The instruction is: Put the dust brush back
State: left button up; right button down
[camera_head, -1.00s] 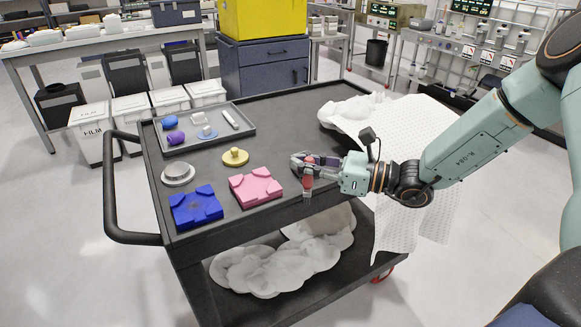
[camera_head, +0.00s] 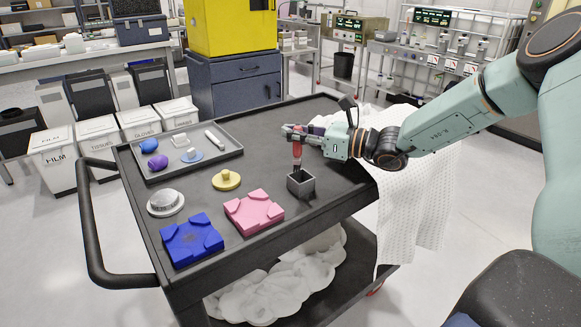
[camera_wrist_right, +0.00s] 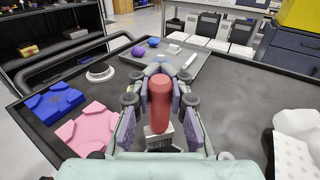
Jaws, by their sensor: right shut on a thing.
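The dust brush has a red handle (camera_head: 297,149) and hangs upright in my right gripper (camera_head: 297,133), which is shut on it. The handle also stands between the fingers (camera_wrist_right: 160,98) in the right wrist view. A small square grey holder (camera_head: 301,184) with an open top stands on the black cart top, just below the brush. The brush's lower end is over the holder's opening; I cannot tell whether the tip is inside it. In the wrist view the handle hides most of what is below. My left gripper is not in view.
Left of the holder are a pink block (camera_head: 254,212), a blue block (camera_head: 192,241), a yellow knobbed disc (camera_head: 226,180) and a grey round piece (camera_head: 165,203). A grey tray (camera_head: 225,140) with small items lies behind. A white perforated cloth (camera_head: 425,200) drapes over the right edge.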

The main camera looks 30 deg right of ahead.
jog(key=f, duration=0.2)
jog(key=f+b, duration=0.1)
jog(key=f, duration=0.3)
jog(key=shift+s+d, duration=0.3)
jog(key=shift+w+f, duration=0.1)
jog(key=shift+d, duration=0.15)
jog(key=c, duration=1.7)
grip_release()
jog(key=shift+d, duration=0.25)
jog(key=o, duration=0.4)
jog(key=shift+a, duration=0.35)
jog(key=shift+o, duration=0.2)
jog(key=shift+d, duration=0.2)
jog(key=shift+s, duration=0.7)
jog(key=p, duration=0.6)
send_near(297, 154)
jog(key=shift+d+f, duration=0.25)
jog(key=shift+d, duration=0.3)
jog(key=shift+d+f, duration=0.25)
jog(key=shift+d, duration=0.3)
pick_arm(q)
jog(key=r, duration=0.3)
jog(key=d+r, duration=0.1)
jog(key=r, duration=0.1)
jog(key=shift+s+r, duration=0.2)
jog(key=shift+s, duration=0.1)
pick_arm(e)
jog(key=shift+s, duration=0.1)
jog(key=shift+f, duration=0.1)
